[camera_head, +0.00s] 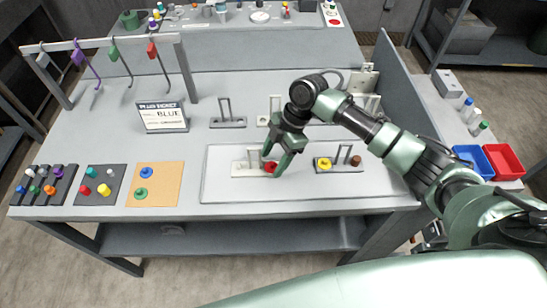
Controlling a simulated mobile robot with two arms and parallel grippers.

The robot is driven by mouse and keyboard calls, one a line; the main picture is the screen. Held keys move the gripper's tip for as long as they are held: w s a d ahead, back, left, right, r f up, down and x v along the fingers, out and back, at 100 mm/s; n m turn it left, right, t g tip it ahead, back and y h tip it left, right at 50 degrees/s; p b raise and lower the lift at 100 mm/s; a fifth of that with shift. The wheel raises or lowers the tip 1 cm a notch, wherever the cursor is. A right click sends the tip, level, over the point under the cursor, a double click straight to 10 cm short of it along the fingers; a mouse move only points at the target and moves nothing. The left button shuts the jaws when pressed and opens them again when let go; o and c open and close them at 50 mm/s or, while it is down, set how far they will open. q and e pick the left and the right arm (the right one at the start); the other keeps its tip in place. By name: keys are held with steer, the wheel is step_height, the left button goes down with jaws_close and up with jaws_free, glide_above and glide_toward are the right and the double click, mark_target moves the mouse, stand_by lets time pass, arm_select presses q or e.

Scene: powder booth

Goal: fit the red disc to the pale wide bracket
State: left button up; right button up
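The pale wide bracket (243,170) stands on the light mat at the middle of the bench, with an upright loop on its flat base. A red disc (270,167) shows at the right end of this bracket. I cannot tell whether it rests on the base or is held just above it. My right gripper (277,164) points down at that end, with its fingertips at the red disc. One finger partly covers the disc, and whether the fingers grip it is unclear. My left gripper is not in view.
A dark bracket (340,169) with yellow and brown discs stands to the right on the mat (300,188). Trays of coloured parts (98,187) lie at the left. A hook rack (110,42), a BLUE ticket sign (163,116) and a side panel (402,85) stand around.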

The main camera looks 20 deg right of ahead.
steer(key=shift+r, duration=0.1)
steer(key=shift+w+d+r, duration=0.1)
steer(key=shift+d+r, duration=0.1)
steer(key=shift+r, duration=0.15)
steer(key=b+v, duration=0.2)
steer(key=v, duration=0.5)
